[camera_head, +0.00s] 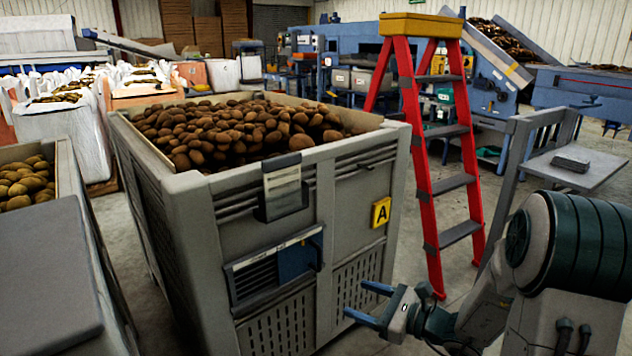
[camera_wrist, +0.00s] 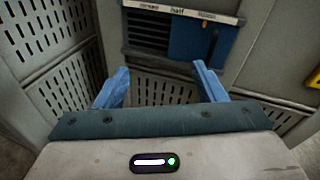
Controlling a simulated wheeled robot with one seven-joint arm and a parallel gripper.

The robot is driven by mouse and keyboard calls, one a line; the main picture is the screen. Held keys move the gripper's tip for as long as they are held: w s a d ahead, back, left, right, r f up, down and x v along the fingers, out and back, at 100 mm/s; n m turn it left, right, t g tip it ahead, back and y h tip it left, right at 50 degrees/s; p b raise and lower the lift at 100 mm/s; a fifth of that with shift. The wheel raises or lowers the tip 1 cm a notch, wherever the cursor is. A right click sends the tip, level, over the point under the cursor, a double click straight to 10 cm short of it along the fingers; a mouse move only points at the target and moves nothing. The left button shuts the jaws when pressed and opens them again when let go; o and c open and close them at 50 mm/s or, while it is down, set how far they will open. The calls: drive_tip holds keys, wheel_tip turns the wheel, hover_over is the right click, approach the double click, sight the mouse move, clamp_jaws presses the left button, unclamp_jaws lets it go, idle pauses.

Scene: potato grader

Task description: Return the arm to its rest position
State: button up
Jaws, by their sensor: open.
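My gripper (camera_head: 370,305) has two blue fingers and is at the lower middle right of the head view, in front of the lower right part of a grey slatted crate. The fingers are apart with nothing between them. In the wrist view my gripper (camera_wrist: 160,88) also shows open and empty, facing the crate's slotted wall (camera_wrist: 165,92). My arm comes in from the lower right of the head view, bent at the elbow. Whether the fingertips touch the crate cannot be told, though a gap seems to show.
The large grey crate (camera_head: 350,180) is full of brown potatoes (camera_head: 235,130) and bears a yellow "A" tag (camera_head: 381,212) and a blue slider panel (camera_head: 298,258). A red stepladder (camera_head: 425,185) stands behind it. A grey stand (camera_head: 590,165) is at the right. Concrete floor shows between.

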drive_tip(key=s+a+r+n+g+h+p, duration=0.4)
drive_tip(key=s+r+n+g+p, duration=0.5)
drive_tip(key=s+r+n+p, duration=0.55)
drive_tip(key=s+d+r+n+t+h+p, duration=0.1)
drive_tip(key=s+d+r+n+h+p, duration=0.1)
drive_tip(key=r, duration=0.5)
drive_tip(key=s+d+r+n+h+p, duration=0.2)
drive_tip(key=d+r+n+h+p, duration=0.1)
drive_tip(key=r+p, duration=0.4)
drive_tip(key=s+d+r+n+t+h+p, duration=0.1)
drive_tip(key=s+d+r+n+h+p, duration=0.1)
drive_tip(key=d+r+h+p, duration=0.3)
wheel_tip(320, 180, up, 2)
drive_tip(key=shift+s+d+n+t, duration=0.3)
drive_tip(key=shift+s+n, duration=0.1)
drive_tip(key=shift+n, duration=0.05)
